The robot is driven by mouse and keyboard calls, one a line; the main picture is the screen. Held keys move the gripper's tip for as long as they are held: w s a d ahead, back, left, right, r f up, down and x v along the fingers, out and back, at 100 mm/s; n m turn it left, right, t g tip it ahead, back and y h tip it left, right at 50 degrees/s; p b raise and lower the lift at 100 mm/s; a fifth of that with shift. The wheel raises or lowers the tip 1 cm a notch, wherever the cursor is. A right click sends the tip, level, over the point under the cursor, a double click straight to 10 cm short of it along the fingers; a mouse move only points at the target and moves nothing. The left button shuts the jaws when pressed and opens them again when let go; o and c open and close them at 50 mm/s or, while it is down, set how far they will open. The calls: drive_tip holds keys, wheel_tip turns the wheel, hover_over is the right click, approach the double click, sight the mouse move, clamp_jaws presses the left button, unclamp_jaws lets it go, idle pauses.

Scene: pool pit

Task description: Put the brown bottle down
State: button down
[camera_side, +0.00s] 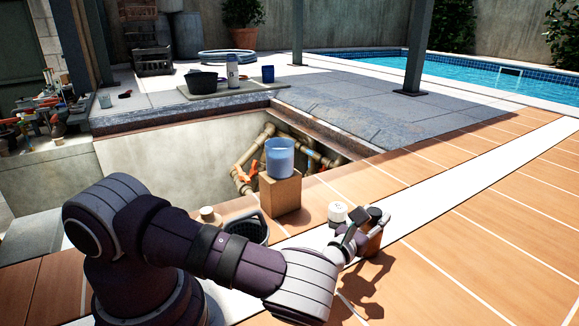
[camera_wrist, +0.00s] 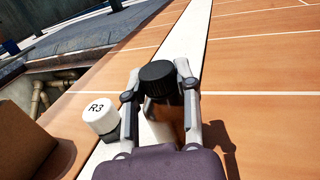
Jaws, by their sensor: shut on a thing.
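The brown bottle (camera_wrist: 163,113) has a black ridged cap (camera_wrist: 158,80) and is upright between the fingers of my gripper (camera_wrist: 160,82). In the side view the bottle (camera_side: 371,243) shows partly behind my gripper (camera_side: 360,232), at the white strip of the tiled deck. My gripper is shut on the bottle. Its base is hidden in the wrist view, and I cannot tell whether it touches the deck.
A white-capped container marked R3 (camera_wrist: 100,118) stands just left of my gripper. A cardboard-brown block (camera_side: 280,193) holds a blue cup (camera_side: 280,158) by the open pit. A dark basket (camera_side: 247,230) sits nearer my arm. Tiles (camera_side: 480,220) to the right are clear.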

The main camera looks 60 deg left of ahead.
drive_tip(key=shift+f, duration=0.1)
drive_tip(key=c, duration=0.8)
unclamp_jaws()
